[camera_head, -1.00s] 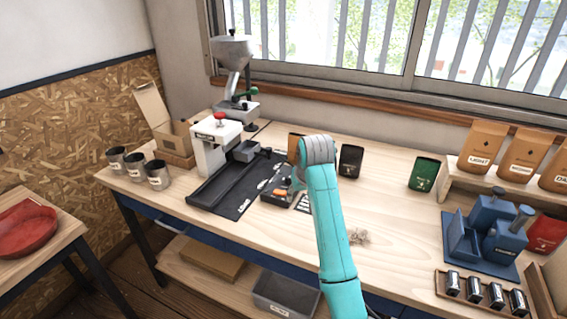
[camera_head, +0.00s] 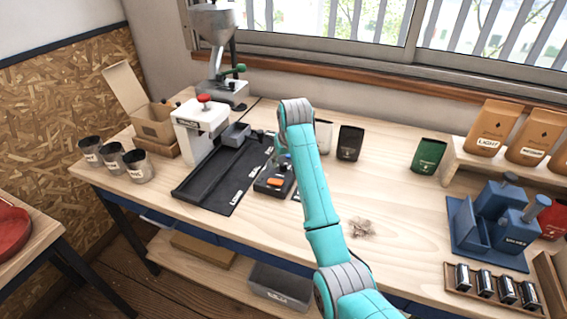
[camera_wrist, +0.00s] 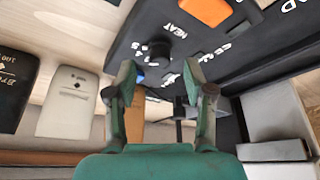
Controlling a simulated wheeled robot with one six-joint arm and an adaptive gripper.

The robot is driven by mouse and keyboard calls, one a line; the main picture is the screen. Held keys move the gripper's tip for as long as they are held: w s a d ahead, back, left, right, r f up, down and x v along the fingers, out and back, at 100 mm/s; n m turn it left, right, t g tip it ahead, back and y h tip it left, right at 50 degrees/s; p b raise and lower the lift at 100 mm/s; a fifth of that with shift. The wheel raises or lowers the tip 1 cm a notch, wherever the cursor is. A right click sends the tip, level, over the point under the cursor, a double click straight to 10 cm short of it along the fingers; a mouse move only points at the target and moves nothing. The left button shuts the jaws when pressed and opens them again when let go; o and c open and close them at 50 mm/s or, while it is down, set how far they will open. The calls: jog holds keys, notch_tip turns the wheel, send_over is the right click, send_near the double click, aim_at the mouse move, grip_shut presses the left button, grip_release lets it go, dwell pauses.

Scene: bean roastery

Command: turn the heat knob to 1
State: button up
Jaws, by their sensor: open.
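The heat knob (camera_wrist: 154,51) is a small round black knob on a dark panel in the wrist view, beside the white word HEAT and small white numerals. Which numeral it points at is not clear. My gripper (camera_wrist: 158,80) is open, its two green fingers apart on either side of the knob's line. The knob shows just beyond the fingertips, and no contact is visible. In the head view the control box (camera_head: 262,187) with an orange switch (camera_head: 275,183) sits on the bench, and my arm hides most of the gripper.
Left of the box are a black tray (camera_head: 205,192) and a white machine (camera_head: 190,140) with a red knob. Metal cups (camera_head: 138,168) stand farther left. Black (camera_head: 350,143) and green (camera_head: 428,156) bags stand behind.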

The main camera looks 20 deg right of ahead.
aim_at(283, 167)
jog(key=shift+x, duration=1.25)
grip_shut()
